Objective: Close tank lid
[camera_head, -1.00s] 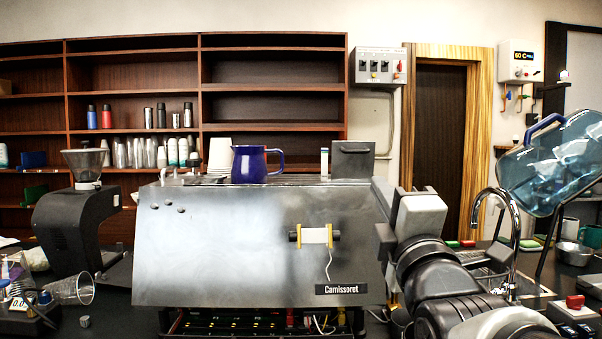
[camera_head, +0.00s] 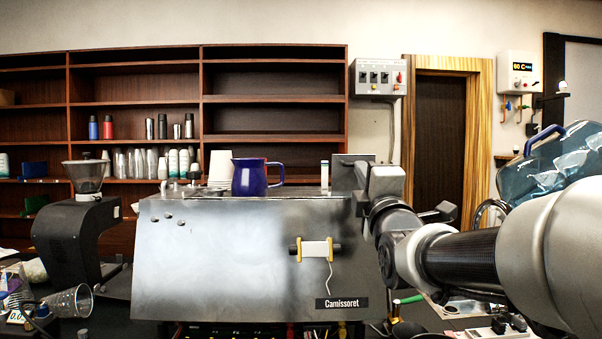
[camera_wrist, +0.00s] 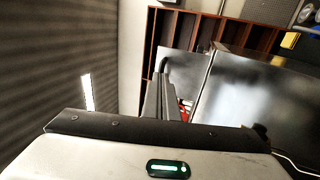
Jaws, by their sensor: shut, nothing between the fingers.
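The coffee machine (camera_head: 230,250) is a brushed metal box on the counter. Its tank lid (camera_head: 345,166), a flat grey panel, stands upright at the right end of the machine's top. In the wrist view the raised panel that seems to be the lid (camera_wrist: 182,62) is just beyond the fingers, beside the machine's metal side (camera_wrist: 250,100). My gripper (camera_head: 360,176) is at the machine's top right corner, in front of the lid and hiding its right part. Its dark fingers (camera_wrist: 161,92) are shut and empty. I cannot tell whether they touch the lid.
A blue mug (camera_head: 250,177) and white cups (camera_head: 220,168) stand on the machine's top, left of the lid. A grinder (camera_head: 80,235) stands at the left. A clear blue water container (camera_head: 565,160) is at the right, behind my arm.

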